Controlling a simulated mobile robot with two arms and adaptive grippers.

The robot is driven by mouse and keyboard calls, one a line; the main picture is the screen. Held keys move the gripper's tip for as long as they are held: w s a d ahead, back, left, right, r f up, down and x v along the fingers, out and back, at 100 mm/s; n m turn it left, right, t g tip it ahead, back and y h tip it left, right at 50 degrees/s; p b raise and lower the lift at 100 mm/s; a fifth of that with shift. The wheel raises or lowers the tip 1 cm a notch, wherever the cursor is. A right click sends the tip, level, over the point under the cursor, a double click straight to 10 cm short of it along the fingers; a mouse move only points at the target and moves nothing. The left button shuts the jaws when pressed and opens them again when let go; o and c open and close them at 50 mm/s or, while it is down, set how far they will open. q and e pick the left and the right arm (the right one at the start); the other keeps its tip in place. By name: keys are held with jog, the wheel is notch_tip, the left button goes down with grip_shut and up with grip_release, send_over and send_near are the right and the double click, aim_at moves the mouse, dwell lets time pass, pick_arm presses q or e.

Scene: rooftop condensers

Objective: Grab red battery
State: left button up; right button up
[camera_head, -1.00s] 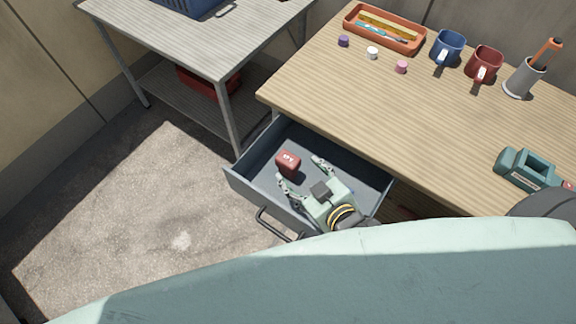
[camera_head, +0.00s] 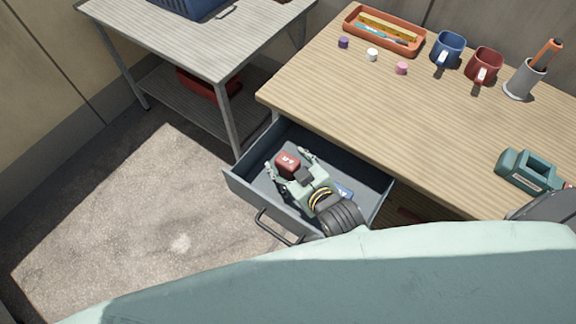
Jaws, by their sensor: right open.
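The red battery (camera_head: 287,161) lies in the open grey drawer (camera_head: 352,176) under the wooden desk, toward the drawer's left part. My right gripper (camera_head: 287,165) is inside the drawer with its fingers open on either side of the battery. One finger is at the battery's left and the other at its upper right. I cannot tell whether either finger touches it. A small blue item (camera_head: 344,192) lies in the drawer beside my right wrist. My left gripper is not in view.
The desk (camera_head: 400,120) holds an orange tray (camera_head: 384,30), blue mug (camera_head: 447,48), red mug (camera_head: 483,65), grey cup (camera_head: 523,79) and teal tool (camera_head: 527,171). A metal shelf table (camera_head: 215,50) stands left.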

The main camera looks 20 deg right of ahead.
jog(key=c, duration=1.1)
jog(key=shift+s+f, duration=0.15)
jog(key=shift+f, duration=0.05)
grip_shut()
